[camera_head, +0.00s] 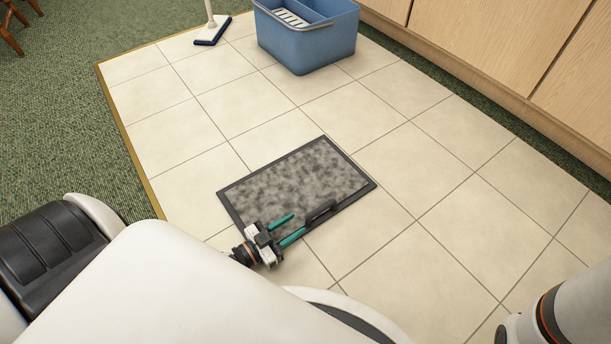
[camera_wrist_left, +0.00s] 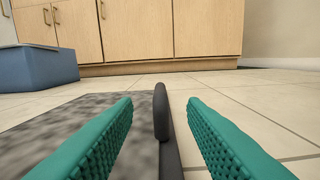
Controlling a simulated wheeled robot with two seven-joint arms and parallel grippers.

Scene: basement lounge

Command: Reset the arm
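My left gripper (camera_head: 287,229) is low over the near edge of a dark-framed mat (camera_head: 228,204) with a mottled grey surface. Its two green fingers are spread apart, and they also show in the left wrist view (camera_wrist_left: 160,135).
A blue bucket (camera_head: 311,44) stands on the tiles at the back, with a mop head (camera_head: 212,31) to its left. Wooden cabinets (camera_head: 500,45) line the right side. Green carpet (camera_head: 50,120) lies to the left. The tiles right of the mat are clear.

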